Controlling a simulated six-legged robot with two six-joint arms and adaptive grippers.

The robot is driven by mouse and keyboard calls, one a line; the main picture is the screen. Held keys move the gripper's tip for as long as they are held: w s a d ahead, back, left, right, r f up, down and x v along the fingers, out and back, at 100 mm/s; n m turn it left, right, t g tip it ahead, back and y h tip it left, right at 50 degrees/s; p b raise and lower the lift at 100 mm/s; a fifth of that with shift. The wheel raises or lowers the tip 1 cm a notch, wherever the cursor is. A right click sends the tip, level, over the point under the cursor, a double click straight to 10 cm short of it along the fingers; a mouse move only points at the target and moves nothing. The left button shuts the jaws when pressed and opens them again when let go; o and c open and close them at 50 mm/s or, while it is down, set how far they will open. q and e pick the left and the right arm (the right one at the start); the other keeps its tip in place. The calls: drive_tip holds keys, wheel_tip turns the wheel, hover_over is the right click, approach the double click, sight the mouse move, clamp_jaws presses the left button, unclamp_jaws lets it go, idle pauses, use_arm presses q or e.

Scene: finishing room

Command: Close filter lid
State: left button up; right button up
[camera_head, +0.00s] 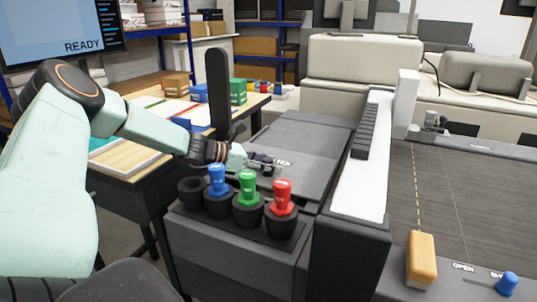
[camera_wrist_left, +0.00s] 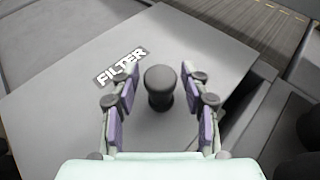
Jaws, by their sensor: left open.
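The filter lid (camera_wrist_left: 205,45) is a flat grey panel in the left wrist view, with a white FILTER label (camera_wrist_left: 121,66). A dark round-topped knob (camera_wrist_left: 159,85) stands on it. My left gripper (camera_wrist_left: 156,70) is open, with its purple-padded fingers on either side of the knob; no clear contact shows. In the head view the left gripper (camera_head: 264,163) is low over the grey machine top, behind the coloured plugs. The arm and gripper hide part of the lid there, and I cannot tell how far it is shut. My right gripper is not in view.
Blue (camera_head: 216,180), green (camera_head: 247,187) and red (camera_head: 282,197) plugs stand in black sockets in front of the gripper. A tall black panel (camera_head: 218,90) rises behind the wrist. A white ledge (camera_head: 362,170) runs along the right. A wooden table (camera_head: 130,180) stands left.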

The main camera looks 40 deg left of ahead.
use_arm(q)
drive_tip(key=shift+r, duration=4.9)
